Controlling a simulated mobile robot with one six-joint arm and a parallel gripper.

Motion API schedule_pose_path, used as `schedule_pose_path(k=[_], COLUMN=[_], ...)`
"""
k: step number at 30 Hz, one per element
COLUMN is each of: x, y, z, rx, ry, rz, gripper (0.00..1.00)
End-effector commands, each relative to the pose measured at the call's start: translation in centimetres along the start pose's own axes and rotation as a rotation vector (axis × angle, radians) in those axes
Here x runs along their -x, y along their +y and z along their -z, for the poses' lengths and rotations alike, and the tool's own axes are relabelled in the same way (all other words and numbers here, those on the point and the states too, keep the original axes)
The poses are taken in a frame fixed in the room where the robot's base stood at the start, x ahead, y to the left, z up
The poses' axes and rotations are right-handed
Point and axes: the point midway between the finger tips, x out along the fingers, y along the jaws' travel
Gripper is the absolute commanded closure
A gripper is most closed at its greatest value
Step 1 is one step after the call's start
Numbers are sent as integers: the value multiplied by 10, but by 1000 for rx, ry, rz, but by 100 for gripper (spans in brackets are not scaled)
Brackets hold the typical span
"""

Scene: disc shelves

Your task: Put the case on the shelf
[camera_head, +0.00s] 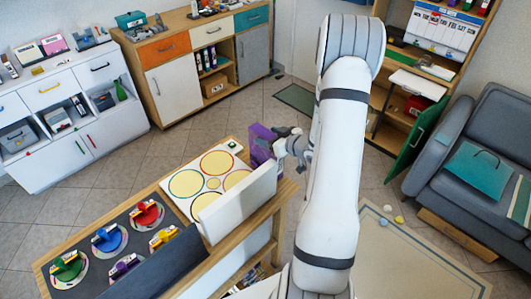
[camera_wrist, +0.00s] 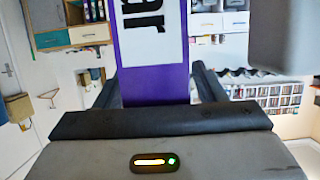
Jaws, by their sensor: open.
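A purple case (camera_head: 261,142) stands upright at the far right end of the wooden table, just left of my gripper (camera_head: 290,146). In the wrist view the purple case (camera_wrist: 152,72), with a white label and large dark letters, sits between the two fingers of my gripper (camera_wrist: 157,88). The fingers are open, one on each side of it; I cannot tell whether either touches it. The case's lower end is hidden behind my gripper body in that view. Several shelves are in view; which one the task means is not clear.
The wooden table (camera_head: 240,150) holds a cream board with coloured circles (camera_head: 183,184), a white upright panel (camera_head: 240,203) and several coloured items on a dark mat. A sideboard (camera_head: 175,85) and a white cabinet (camera_head: 60,170) stand behind. A tall shelf unit (camera_head: 392,72) stands right.

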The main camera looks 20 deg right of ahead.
Motion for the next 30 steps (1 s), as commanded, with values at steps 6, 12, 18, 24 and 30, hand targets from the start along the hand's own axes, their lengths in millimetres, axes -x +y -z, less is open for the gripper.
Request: schedule_pose_path(k=[6, 12, 18, 24, 30], x=[0, 1, 1, 1, 1], y=[0, 0, 1, 1, 1], z=[0, 0, 0, 0, 0], rx=[0, 0, 0, 0, -1], ry=[0, 0, 0, 0, -1], rz=[-1, -1, -1, -2, -2], gripper=[44, 60, 76, 93, 100])
